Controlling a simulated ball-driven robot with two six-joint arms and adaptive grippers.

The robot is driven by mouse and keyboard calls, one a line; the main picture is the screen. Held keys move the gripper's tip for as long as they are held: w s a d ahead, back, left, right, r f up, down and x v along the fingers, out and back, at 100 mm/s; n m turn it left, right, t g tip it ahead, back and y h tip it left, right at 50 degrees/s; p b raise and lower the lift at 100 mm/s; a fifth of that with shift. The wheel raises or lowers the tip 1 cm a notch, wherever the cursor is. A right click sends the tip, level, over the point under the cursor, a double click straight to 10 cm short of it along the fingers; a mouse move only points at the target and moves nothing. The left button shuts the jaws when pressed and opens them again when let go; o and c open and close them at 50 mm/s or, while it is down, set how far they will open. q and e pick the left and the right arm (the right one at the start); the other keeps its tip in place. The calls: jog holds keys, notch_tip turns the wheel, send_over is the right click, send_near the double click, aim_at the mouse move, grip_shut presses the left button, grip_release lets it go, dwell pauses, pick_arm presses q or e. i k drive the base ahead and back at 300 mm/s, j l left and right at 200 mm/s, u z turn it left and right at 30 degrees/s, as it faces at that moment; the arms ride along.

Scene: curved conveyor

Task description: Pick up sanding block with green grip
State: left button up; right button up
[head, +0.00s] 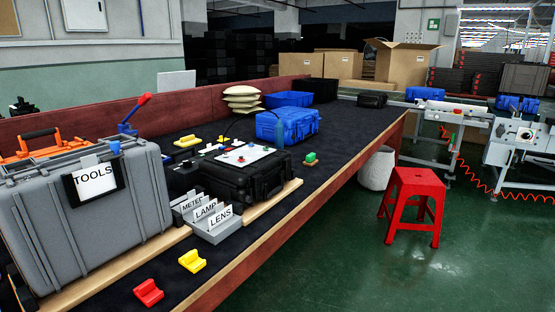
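Similar blocks lie elsewhere on the surface: a red one (149,292) and a yellow one (192,261) at the near end, and another yellow one (187,141) farther back. Neither of my grippers shows in the head view.
A grey case labelled TOOLS (70,225) stands at the near left. Label holders (212,228) and a black case (240,175) stand left of the green-topped block. A blue case (288,125) is behind it. A red stool (412,205) stands on the floor at right.

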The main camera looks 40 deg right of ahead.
aim_at(310, 161)
jog(key=l+u, duration=0.35)
jog(key=l, duration=0.45)
jog(key=l+u, duration=0.35)
jog(key=l, duration=0.45)
